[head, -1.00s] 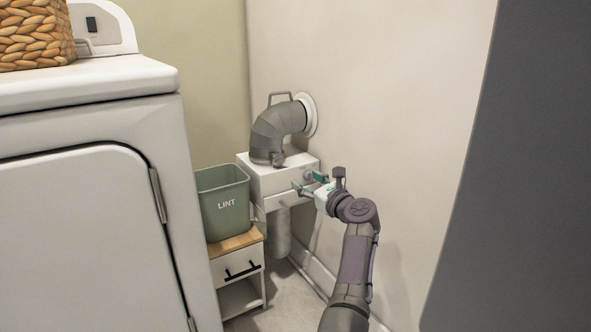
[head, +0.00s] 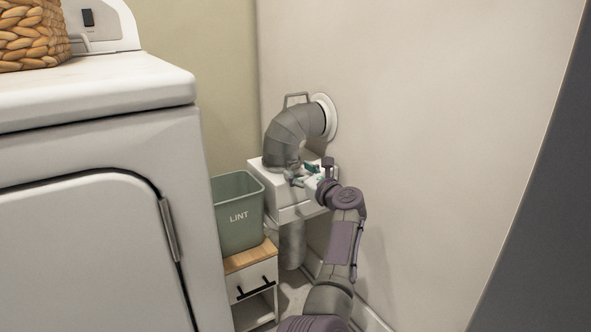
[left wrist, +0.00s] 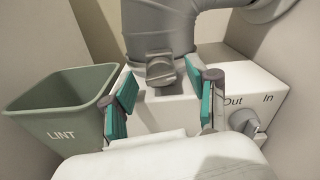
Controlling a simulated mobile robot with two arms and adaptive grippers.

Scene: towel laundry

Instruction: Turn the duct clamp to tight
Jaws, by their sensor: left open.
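The grey duct (head: 290,135) bends down from the wall onto a white box (head: 262,185). In the left wrist view the duct clamp (left wrist: 160,70) is a grey knob with a raised grip bar, on a band around the duct's lower end. The bar looks tilted slightly. My left gripper (head: 301,174) is at the duct's foot. In the left wrist view its teal-padded fingers (left wrist: 166,90) are open, one on each side of the clamp knob, with a gap to it. The fingers partly hide the clamp in the head view. My right gripper is not in view.
A green LINT bin (head: 238,210) stands on a small wood-topped cabinet (head: 250,257) left of the box. A white machine (head: 95,190) fills the left. A grey knob (left wrist: 244,120) sits below the Out and In labels on the box. The wall is close on the right.

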